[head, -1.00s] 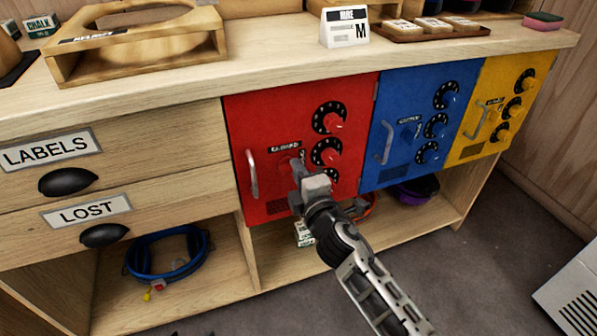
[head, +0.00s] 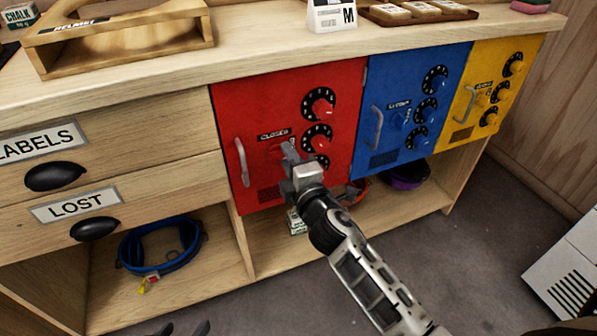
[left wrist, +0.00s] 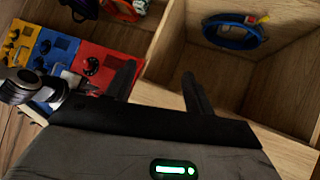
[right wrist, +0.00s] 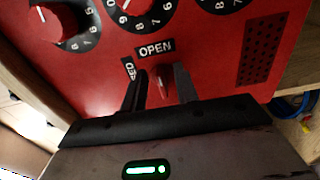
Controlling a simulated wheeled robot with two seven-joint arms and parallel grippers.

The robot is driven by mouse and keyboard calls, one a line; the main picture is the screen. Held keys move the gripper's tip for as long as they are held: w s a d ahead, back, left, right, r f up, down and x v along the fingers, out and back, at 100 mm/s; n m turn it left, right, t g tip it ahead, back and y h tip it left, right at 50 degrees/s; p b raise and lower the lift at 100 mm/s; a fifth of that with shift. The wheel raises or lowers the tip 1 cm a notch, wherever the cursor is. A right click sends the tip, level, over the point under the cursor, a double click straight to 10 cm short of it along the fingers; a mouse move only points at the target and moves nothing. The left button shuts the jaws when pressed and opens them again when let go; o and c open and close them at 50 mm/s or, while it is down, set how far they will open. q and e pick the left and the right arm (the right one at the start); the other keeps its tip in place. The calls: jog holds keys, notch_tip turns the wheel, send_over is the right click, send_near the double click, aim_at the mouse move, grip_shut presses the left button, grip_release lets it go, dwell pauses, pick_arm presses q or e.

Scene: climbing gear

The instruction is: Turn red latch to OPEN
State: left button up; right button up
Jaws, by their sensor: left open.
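The red door (head: 340,90) is shut in the front of the counter. Its red latch (right wrist: 161,76) sits between the two fingers of my right gripper (right wrist: 160,90). I cannot tell whether both fingers touch it. An OPEN label (right wrist: 155,48) and a partly hidden label ending in ED lie by the latch. In the head view a CLOSED label (head: 273,134) shows above the latch, and my right gripper (head: 290,158) covers part of it. My left gripper (left wrist: 157,82) is open and empty, low in front of the shelves; its fingertips (head: 186,328) show at the head view's bottom edge.
The red door has a metal handle (head: 242,161) and dials (head: 323,104). Blue (head: 405,95) and yellow (head: 490,85) doors stand to its right. LABELS and LOST drawers (head: 70,205) are at left.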

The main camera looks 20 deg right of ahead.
pick_arm(q)
jog(key=shift+w+d+r+b, duration=0.1)
jog(key=shift+w+r+b, duration=0.05)
jog(key=shift+r+b, duration=0.15)
pick_arm(e)
jog(key=s, duration=1.5)
jog(key=shift+s+d, duration=0.3)
jog(key=shift+s, duration=0.05)
pick_arm(q)
jog(key=shift+f, duration=0.15)
